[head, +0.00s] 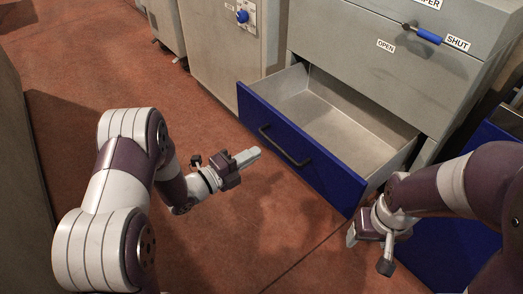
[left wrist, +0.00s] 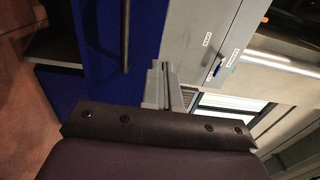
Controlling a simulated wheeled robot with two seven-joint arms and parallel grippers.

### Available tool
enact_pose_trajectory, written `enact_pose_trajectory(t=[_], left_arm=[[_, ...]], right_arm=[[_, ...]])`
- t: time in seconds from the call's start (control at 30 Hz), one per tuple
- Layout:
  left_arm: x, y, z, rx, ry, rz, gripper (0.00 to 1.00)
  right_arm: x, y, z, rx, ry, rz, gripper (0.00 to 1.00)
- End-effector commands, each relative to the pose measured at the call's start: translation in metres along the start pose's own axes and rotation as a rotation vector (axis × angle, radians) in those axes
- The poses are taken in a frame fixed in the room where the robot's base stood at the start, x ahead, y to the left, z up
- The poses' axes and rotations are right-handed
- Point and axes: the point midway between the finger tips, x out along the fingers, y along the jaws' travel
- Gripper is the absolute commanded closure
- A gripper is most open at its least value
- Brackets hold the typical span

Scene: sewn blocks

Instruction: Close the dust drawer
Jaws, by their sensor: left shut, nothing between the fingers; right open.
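The dust drawer (head: 300,150) is pulled out of a grey cabinet, with a blue front and a dark bar handle (head: 285,146). Its grey inside looks empty. My left gripper (head: 247,157) is shut and empty, in front of the blue front and a little left of the handle, apart from it in the head view. In the left wrist view its fingers (left wrist: 163,86) are together, with the blue front (left wrist: 100,60) and handle (left wrist: 125,40) beyond to the left. My right gripper (head: 368,252) is open, near the drawer front's right end; whether it touches the drawer I cannot tell.
The grey cabinet (head: 375,65) above the drawer carries a blue-gripped lever (head: 428,36) between OPEN and SHUT labels. Another grey cabinet with a blue knob (head: 242,16) stands to the left. A blue panel (head: 450,245) is at lower right. The reddish floor (head: 255,225) before the drawer is clear.

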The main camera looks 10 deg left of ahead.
Motion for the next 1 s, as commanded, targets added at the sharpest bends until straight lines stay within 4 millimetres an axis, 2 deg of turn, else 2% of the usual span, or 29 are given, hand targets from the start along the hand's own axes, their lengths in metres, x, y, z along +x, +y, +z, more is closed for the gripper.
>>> enact_pose_trajectory(t=[0.3,0.5,0.7,1.0], left_arm=[[0.07,0.005,-0.001,-0.001,0.003,0.0,1.0],[0.104,0.004,0.0,-0.001,-0.001,0.0,1.0],[0.118,0.002,0.0,-0.003,-0.002,0.002,1.0],[0.12,0.001,0.001,-0.003,-0.002,0.002,1.0]], right_arm=[[0.026,0.0,0.003,0.0,-0.001,0.0,0.32],[0.038,0.0,0.005,0.0,-0.001,0.0,0.32],[0.042,0.0,0.005,0.0,0.0,0.0,0.32],[0.041,0.0,0.005,0.0,0.0,0.0,0.32]])
